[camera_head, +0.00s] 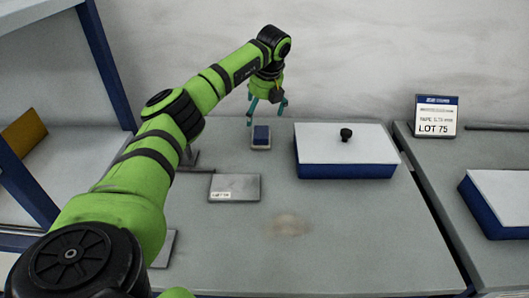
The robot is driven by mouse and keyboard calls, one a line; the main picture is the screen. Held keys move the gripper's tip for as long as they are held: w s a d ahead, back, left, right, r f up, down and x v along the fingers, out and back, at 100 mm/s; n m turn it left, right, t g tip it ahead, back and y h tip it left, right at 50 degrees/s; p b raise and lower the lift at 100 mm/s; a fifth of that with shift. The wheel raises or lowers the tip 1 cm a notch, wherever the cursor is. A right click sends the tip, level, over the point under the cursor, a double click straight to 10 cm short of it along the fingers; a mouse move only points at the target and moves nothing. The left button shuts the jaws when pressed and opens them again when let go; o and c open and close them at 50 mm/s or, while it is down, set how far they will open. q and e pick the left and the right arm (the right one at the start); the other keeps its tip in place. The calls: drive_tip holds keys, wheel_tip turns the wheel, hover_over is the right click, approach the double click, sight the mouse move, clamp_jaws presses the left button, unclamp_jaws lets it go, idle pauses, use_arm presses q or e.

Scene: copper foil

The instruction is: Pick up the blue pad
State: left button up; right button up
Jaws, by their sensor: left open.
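My right gripper does not show.
A blue box with a white lid and black knob (346,150) stands right of the pad. A grey plate with a label (234,187) lies in front of it. A brownish smudge (289,225) marks the table. A LOT 75 sign (436,117) stands on the right table.

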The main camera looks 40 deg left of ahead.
sight(258, 132)
use_arm(q)
drive_tip(key=shift+w+f+b, duration=0.2)
drive_tip(key=shift+f+b, duration=0.15)
drive_tip(key=shift+f, duration=1)
drive_tip(key=shift+p+x, duration=0.45)
drive_tip(key=shift+x, duration=0.5)
drive_tip(key=p+x, duration=0.1)
drive_tip(key=x, duration=0.3)
drive_tip(key=shift+w+a+r, duration=0.1)
drive_tip(key=shift+w, duration=0.05)
drive_tip(key=shift+a+f, duration=0.1)
drive_tip(key=shift+f, duration=0.2)
drive_tip(key=c, duration=1.3)
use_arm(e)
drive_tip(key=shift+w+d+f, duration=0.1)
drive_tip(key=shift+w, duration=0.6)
